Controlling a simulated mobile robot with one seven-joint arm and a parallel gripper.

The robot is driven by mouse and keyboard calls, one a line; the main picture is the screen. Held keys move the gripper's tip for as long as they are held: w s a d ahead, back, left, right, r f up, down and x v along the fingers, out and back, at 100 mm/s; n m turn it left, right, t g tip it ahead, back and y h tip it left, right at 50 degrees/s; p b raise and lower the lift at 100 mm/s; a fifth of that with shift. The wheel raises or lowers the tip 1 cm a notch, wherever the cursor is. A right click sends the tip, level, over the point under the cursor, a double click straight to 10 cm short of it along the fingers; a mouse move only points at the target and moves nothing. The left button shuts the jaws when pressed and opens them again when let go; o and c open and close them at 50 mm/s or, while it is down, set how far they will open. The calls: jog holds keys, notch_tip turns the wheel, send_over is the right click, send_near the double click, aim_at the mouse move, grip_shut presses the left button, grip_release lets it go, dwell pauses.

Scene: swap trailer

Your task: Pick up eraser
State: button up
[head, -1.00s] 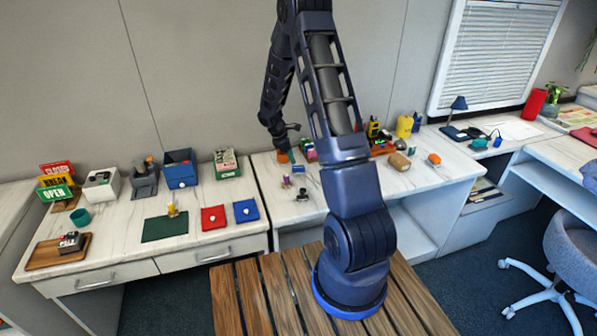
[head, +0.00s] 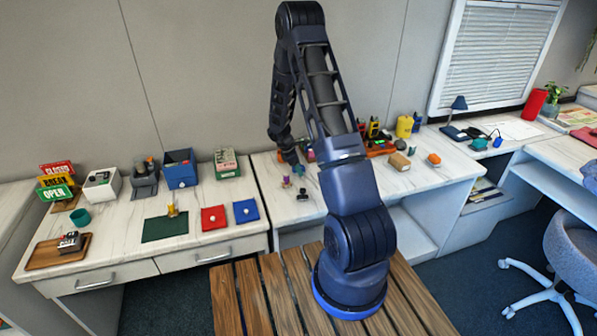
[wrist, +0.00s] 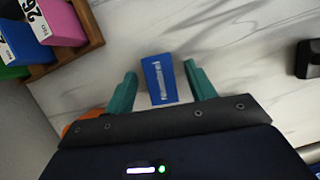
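The eraser, a small blue block with pale lettering (wrist: 166,80), lies on the white marbled worktop in the wrist view. My gripper (wrist: 160,68) is open, with one teal finger on each side of the eraser. A strip of worktop shows between the block and each finger, so neither appears to touch it. The near end of the eraser is close to the dark gripper body. In the head view my gripper (head: 298,167) points down at the worktop; the eraser cannot be made out there.
A wooden holder (wrist: 62,62) with pink and blue labelled boxes stands at upper left in the wrist view. An orange item (wrist: 82,125) is partly hidden by my gripper. A black object (wrist: 307,60) sits to the right, with clear worktop between.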

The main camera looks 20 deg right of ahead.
jog(key=c, duration=1)
